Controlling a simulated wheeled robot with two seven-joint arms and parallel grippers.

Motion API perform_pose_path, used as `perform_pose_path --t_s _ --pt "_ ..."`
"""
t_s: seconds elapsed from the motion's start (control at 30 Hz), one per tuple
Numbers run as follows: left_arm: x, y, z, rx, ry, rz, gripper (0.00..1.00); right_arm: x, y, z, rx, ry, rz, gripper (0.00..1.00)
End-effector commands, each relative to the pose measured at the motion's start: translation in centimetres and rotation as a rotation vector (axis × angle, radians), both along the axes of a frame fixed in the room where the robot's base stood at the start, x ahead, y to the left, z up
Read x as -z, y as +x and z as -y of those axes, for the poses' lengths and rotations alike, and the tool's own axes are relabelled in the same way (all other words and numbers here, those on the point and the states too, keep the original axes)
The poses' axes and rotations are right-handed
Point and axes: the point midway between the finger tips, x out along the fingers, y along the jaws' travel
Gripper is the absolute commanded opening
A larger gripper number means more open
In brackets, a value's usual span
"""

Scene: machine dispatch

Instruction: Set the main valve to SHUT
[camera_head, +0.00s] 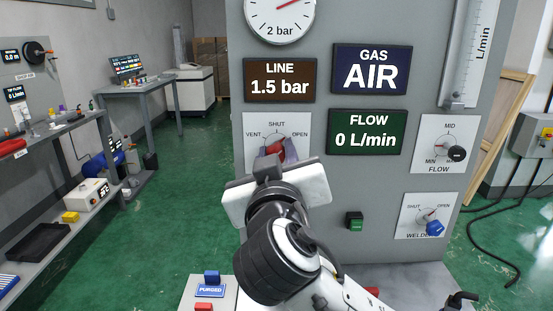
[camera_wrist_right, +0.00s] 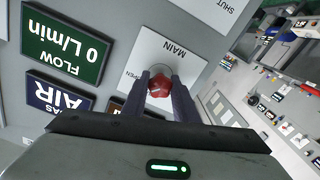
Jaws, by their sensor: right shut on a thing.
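I cannot tell which mark the knob points to. My left gripper is not in view.
Displays above read LINE 1.5 bar (camera_head: 280,80), GAS AIR (camera_head: 372,69) and FLOW 0 L/min (camera_head: 367,132). A flow knob (camera_head: 456,153), a blue welder knob (camera_head: 435,227) and a green button (camera_head: 355,221) are to the right. Green floor (camera_head: 160,215) is clear at left, beside shelves.

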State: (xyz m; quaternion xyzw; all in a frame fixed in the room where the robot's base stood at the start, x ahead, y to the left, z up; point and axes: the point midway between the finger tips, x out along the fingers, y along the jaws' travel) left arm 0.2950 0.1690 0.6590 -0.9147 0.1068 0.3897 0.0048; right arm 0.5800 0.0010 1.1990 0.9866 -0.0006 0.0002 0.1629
Motion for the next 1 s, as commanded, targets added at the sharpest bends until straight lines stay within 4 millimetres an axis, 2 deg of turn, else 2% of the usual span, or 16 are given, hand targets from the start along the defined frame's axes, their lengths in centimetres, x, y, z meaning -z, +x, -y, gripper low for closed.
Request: perform_pose_path --t_s 0.4,0.7,1.0 --pt "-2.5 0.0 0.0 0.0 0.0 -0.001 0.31 0.0 0.0 0.0 -0.001 -0.396 -0.006 0.04" --pt "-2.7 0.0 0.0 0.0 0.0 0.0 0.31 0.1 0.0 0.0 0.0 -0.621 -0.005 0.04" --pt "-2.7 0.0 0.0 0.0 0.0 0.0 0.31 0.1 0.0 0.0 0.0 -0.744 -0.004 0.04"
